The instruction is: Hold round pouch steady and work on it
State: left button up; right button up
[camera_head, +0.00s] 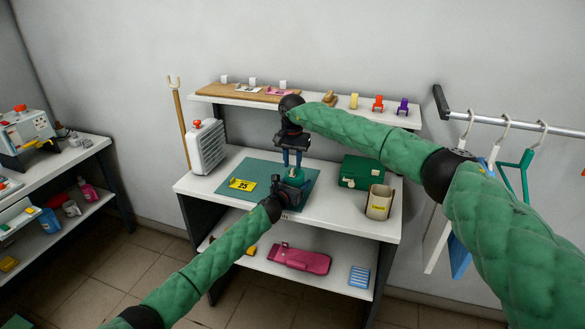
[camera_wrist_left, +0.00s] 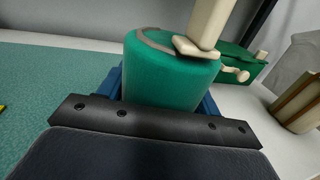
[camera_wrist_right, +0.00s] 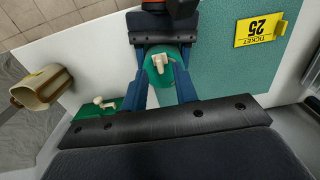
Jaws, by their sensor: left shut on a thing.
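The round pouch (camera_wrist_left: 160,75) is a green cylinder with a grey-brown band around its top edge and a cream pull (camera_wrist_left: 207,25) standing on top. It sits at the front right of the teal mat (camera_head: 305,175) on the white table. My left gripper (camera_head: 290,187) is shut on the pouch from the front, a blue finger on each side. My right gripper (camera_head: 292,165) points straight down above the pouch. Its blue fingers are apart, and the right wrist view shows the pouch top and pull (camera_wrist_right: 160,61) between them. I see no contact with the pull.
A yellow ticket marked 25 (camera_head: 242,184) lies on the mat, left of the pouch. A green case (camera_head: 362,171) and a cream holder (camera_head: 380,202) stand to the right. A white ribbed box (camera_head: 206,148) stands at the left. A shelf (camera_head: 340,113) with small items hangs behind.

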aim_at(292, 173)
jog(key=shift+f, duration=1.35)
grip_shut()
